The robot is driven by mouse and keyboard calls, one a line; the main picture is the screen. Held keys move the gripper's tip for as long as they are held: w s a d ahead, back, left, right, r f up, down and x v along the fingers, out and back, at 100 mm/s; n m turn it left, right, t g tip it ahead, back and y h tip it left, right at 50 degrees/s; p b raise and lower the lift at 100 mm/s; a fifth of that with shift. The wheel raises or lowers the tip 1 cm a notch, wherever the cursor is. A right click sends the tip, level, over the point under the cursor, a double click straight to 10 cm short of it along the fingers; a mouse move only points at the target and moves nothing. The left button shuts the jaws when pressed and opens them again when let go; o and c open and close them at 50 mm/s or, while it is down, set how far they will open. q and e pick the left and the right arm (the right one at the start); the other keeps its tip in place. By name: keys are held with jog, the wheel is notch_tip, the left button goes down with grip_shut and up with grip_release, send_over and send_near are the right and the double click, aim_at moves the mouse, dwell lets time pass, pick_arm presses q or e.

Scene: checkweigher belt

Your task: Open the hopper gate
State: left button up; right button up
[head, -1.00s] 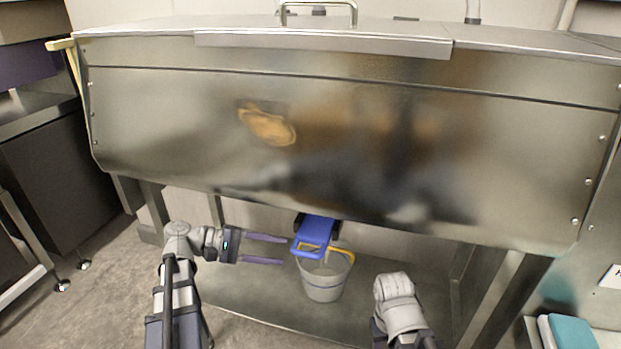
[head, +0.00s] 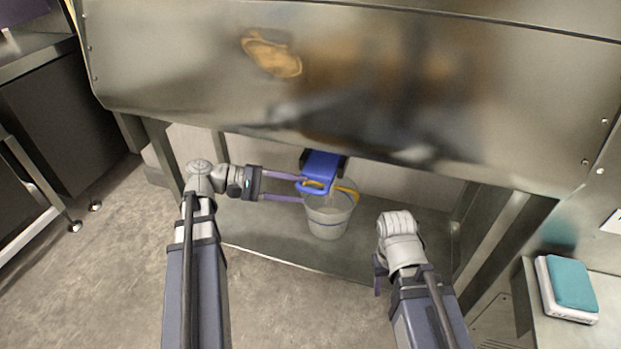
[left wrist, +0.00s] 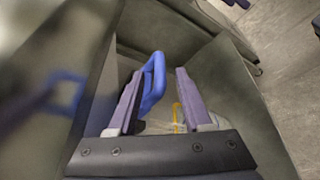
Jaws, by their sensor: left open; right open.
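The hopper gate (head: 323,164) is a blue plate under the hopper's lower edge, with a blue loop handle (head: 313,187) at its front. My left gripper (head: 303,189) is open, its two purple fingers pointing right, with the tips at the handle's left side. In the left wrist view the handle (left wrist: 153,84) stands between the open fingers (left wrist: 158,75), nearer the left finger; I cannot tell whether they touch. My right gripper (head: 379,275) is open, low and to the right of the bucket, its fingers mostly hidden behind its wrist.
A pale bucket (head: 328,222) with a yellow handle stands below the gate on a metal shelf (head: 270,235). The large steel hopper (head: 200,70) fills the space above. Metal legs stand on both sides. A teal-topped item (head: 572,282) lies on a surface at right.

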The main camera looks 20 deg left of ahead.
aim_at(303, 191)
pick_arm(q)
jog(key=shift+b+x, duration=0.3)
jog(key=shift+x, duration=1.7)
jog(key=c, duration=0.8)
jog(key=shift+s, duration=0.1)
